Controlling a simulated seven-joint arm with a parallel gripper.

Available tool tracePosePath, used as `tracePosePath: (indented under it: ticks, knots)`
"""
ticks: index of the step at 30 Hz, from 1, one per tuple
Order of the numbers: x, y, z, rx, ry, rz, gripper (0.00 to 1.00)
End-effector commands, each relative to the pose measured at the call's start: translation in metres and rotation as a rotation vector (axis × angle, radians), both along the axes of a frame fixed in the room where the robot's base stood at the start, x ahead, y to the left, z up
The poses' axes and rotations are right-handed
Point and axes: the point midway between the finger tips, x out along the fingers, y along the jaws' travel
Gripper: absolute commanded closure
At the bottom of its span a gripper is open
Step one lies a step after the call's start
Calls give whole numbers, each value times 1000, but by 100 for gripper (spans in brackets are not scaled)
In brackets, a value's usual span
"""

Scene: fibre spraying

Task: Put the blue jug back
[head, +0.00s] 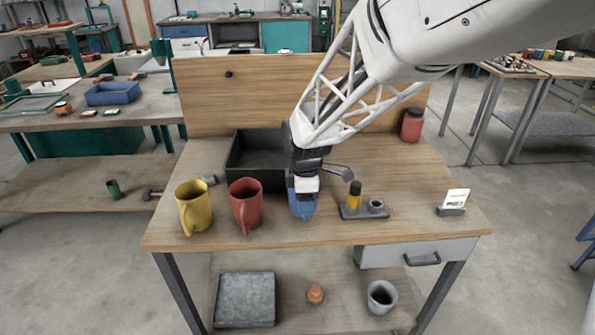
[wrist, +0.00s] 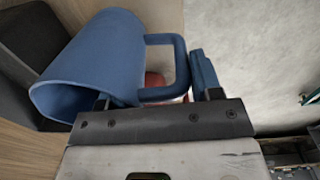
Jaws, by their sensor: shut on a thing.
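The blue jug (head: 302,206) is at the middle of the workbench's front half in the head view, mostly hidden behind my gripper (head: 304,186). In the wrist view the blue jug (wrist: 95,65) fills the left, its open mouth toward the lower left and its handle toward the right. My gripper is shut on the jug by its handle side; the exact finger contact is partly hidden. I cannot tell whether the jug's base touches the table. A red jug (head: 246,204) stands just left of it, and a yellow jug (head: 193,207) farther left.
A black open tray (head: 240,150) is behind the jugs. A small grey holder (head: 352,212) with a yellow bottle stands to the right. A card stand (head: 452,211) is near the right edge, and a red jar (head: 411,125) at the back right. Bare tabletop (head: 415,190) lies between them.

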Motion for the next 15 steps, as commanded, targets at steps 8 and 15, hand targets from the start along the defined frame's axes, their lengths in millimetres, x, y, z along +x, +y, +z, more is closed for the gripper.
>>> tracePosePath:
  ticks: [8, 15]
  knots:
    - [0, 0, -2, 0, 0, 0, 86]
    - [0, 0, -24, 0, 1, 0, 86]
